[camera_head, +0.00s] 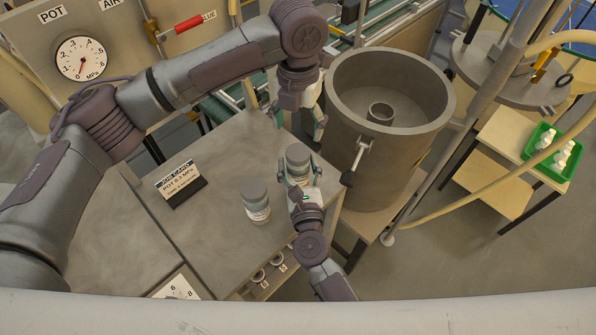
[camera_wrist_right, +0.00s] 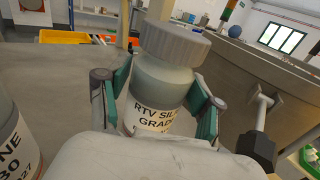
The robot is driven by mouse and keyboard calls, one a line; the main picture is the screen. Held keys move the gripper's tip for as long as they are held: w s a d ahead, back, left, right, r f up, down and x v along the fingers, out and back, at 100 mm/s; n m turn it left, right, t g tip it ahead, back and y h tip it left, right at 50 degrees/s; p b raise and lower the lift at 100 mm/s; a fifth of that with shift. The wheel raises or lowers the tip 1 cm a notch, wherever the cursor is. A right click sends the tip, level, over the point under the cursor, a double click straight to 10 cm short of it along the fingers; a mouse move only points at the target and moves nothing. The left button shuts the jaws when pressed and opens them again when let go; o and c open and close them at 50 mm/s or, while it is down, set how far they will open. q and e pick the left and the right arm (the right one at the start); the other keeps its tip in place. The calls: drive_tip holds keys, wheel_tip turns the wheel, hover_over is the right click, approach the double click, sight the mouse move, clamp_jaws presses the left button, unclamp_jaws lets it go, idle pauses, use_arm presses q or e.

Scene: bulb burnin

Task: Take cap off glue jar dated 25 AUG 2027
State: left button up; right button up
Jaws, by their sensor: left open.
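A glue jar with a grey ribbed cap (camera_head: 298,153) stands near the table's right edge. My right gripper (camera_head: 299,178) has its fingers against both sides of its body. In the right wrist view, this jar's label (camera_wrist_right: 155,118) reads "RTV SIL", "GRADE"; its date is hidden, and the cap (camera_wrist_right: 174,44) is on. A second capped jar (camera_head: 256,200) stands to the left; its label, partly cut off in the wrist view (camera_wrist_right: 18,150), shows "30" and "027". My left gripper (camera_head: 299,120) is open and empty, just above and behind the first jar's cap.
A job card (camera_head: 178,182) stands on the table (camera_head: 225,165) to the left. A large grey pot (camera_head: 385,125) with an open top stands close to the right of the jars. A green tray (camera_head: 549,152) with white bottles is at the far right.

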sight(298, 152)
clamp_jaws()
use_arm(q)
drive_tip(key=shift+n, duration=2.1)
drive_tip(key=shift+f, duration=0.3)
wheel_tip(298, 152, down, 8)
drive_tip(key=shift+r, duration=0.25)
use_arm(e)
drive_tip(key=shift+f, duration=0.1)
